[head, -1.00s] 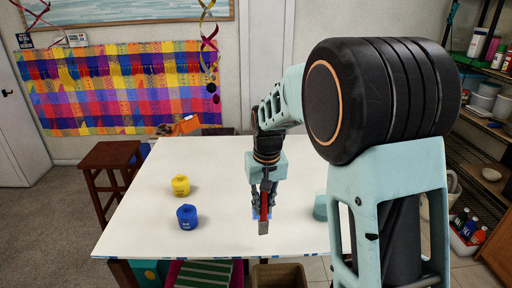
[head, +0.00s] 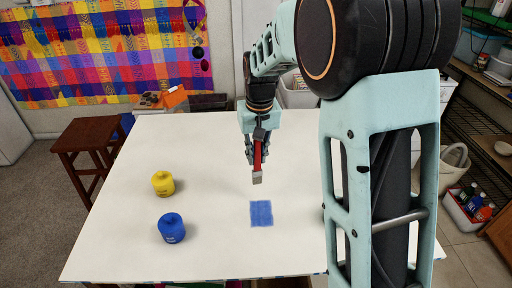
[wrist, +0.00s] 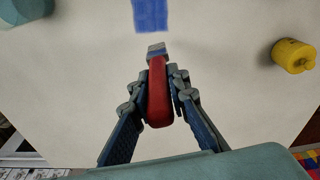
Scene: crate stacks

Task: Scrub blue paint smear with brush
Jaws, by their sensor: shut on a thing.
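The blue paint smear (head: 261,214) is a flat square patch on the white table (head: 210,240), near its front middle. It also shows at the top of the wrist view (wrist: 151,14). My gripper (head: 256,158) is shut on a red-handled brush (wrist: 158,92) with a pale tip. In the head view the brush (head: 257,168) hangs tip down, behind the smear as seen from my body. In the wrist view the brush tip is just short of the smear's near edge. The tip looks raised above the table, though its exact height is hard to tell.
A yellow paint pot (head: 163,183) and a blue paint pot (head: 171,228) stand on the table's left side. A teal object (wrist: 25,10) shows at the wrist view's top left. An orange item (head: 174,96) lies at the back. The table around the smear is clear.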

